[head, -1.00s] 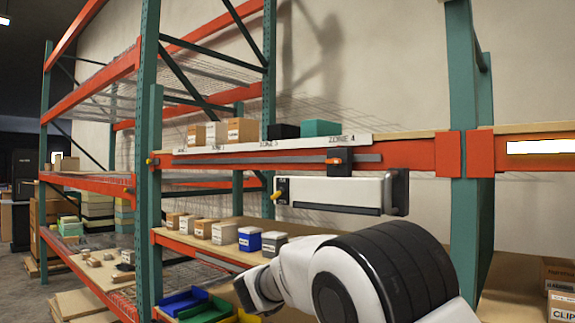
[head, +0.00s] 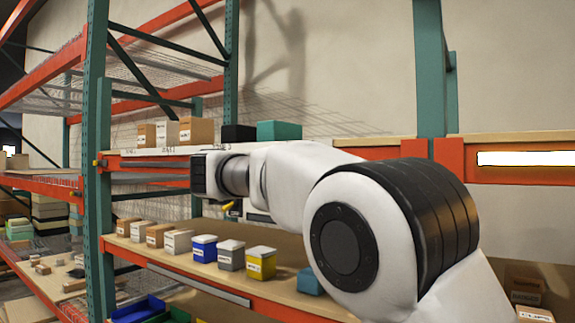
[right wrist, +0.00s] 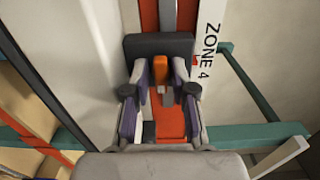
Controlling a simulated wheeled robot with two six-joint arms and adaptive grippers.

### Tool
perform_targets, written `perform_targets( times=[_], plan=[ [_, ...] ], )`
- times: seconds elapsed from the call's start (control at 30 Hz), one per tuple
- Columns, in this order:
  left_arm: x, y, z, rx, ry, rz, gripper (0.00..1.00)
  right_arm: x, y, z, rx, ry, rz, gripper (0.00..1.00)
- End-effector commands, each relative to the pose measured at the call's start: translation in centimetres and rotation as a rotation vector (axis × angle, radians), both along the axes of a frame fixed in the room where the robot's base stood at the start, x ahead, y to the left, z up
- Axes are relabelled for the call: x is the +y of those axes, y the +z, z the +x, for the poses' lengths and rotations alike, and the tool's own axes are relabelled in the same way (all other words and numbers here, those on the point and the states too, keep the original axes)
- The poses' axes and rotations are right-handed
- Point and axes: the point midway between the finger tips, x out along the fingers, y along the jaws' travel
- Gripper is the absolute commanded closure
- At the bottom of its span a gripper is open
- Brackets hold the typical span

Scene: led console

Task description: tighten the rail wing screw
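The rail wing screw shows as a small orange tab (right wrist: 160,70) on a dark clamp block (right wrist: 158,44) in the right wrist view. My right gripper (right wrist: 161,72) is open, with one finger on each side of the tab. A gap seems to show on both sides, but contact is hard to judge. In the head view my right arm hides the screw and clamp. The white lamp bar is mostly hidden there; its yellow knob (head: 232,207) shows below my wrist. My left gripper is in neither view.
The orange shelf beam (right wrist: 172,122) runs behind the clamp, beside a white ZONE 4 label strip (right wrist: 208,50). Boxes and a teal bin (head: 279,131) stand on the upper shelf. Small boxes and a blue bin (head: 203,248) stand below. A green upright (head: 430,70) rises at right.

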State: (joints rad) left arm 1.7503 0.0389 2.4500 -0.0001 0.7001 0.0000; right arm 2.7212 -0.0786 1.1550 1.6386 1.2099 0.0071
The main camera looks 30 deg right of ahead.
Motion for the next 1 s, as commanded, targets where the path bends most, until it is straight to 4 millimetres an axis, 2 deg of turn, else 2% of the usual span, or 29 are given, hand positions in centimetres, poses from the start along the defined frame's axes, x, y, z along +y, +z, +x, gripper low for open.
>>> perform_targets(
  times=[0.17, 0.23, 0.27, 0.67, 1.0],
  plan=[
    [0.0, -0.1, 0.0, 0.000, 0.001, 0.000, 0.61, -0.2, -0.1, 0.0, 0.001, 0.000, 0.002, 0.76],
    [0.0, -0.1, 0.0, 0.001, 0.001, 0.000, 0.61, -0.2, -0.1, 0.0, 0.001, 0.000, 0.002, 0.97],
    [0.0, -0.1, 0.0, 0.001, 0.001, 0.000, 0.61, -0.2, -0.1, 0.0, 0.001, 0.000, 0.002, 1.00],
    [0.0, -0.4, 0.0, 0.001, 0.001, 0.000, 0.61, -0.2, -0.2, 0.0, -0.021, 0.000, 0.010, 1.00],
    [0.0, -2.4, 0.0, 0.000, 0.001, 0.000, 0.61, -0.2, -0.4, 0.0, -0.180, 0.000, 0.073, 1.00]
  ],
)
